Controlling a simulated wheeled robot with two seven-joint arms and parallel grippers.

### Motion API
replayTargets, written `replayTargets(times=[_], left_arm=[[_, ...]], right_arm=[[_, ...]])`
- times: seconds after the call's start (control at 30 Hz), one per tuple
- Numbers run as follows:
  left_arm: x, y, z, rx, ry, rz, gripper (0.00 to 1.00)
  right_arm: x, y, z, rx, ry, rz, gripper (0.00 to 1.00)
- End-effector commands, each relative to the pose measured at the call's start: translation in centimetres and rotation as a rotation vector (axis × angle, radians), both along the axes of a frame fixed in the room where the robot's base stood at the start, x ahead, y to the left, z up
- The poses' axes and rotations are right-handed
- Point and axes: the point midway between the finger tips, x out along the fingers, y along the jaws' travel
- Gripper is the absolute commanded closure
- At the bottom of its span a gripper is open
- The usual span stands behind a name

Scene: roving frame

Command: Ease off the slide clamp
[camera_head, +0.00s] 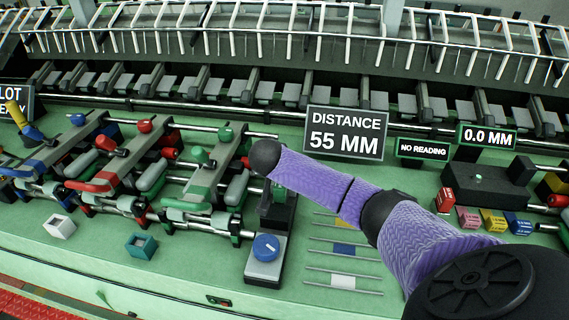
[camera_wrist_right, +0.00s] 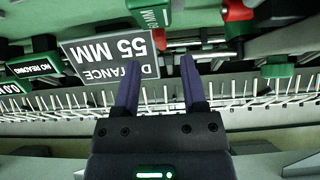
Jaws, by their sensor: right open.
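No part is labelled slide clamp, and I cannot tell for sure which one it is. Several clamp-like carriages sit on steel rods at the left of the head view, among them one with a green knob (camera_head: 199,155) and one with a red knob (camera_head: 145,126). My right arm, in purple sleeves, crosses the head view from the lower right and hides part of the bench. My right gripper (camera_wrist_right: 160,80) is open and empty in the right wrist view, its two purple fingers apart. In that view a green block (camera_wrist_right: 277,70) lies right of the fingers. My left gripper is out of view.
A sign (camera_head: 345,132) reading 55 MM stands behind my arm. A grey box with a blue knob (camera_head: 265,246) stands near the front edge. A dark block (camera_head: 488,186) stands at right.

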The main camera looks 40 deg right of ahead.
Motion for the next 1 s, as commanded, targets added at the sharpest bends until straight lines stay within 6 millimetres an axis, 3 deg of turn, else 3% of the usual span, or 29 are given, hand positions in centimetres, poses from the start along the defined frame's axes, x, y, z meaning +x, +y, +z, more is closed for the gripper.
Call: replayTargets(times=[0.1,0.27,0.67,0.9,1.0], left_arm=[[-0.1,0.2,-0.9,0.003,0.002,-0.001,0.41],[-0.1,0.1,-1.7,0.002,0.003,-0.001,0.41],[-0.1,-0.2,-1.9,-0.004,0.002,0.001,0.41],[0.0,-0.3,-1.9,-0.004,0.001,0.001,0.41],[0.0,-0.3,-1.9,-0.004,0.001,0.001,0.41]], right_arm=[[1.1,-1.4,-2.1,0.001,0.002,-0.004,0.46],[2.1,-2.7,-3.7,0.001,0.001,-0.001,0.46],[2.5,-3.2,-4.2,0.000,0.001,0.001,0.46],[2.5,-3.2,-4.2,0.000,0.001,0.001,0.96],[2.5,-3.2,-4.2,0.000,0.001,0.001,1.00]])
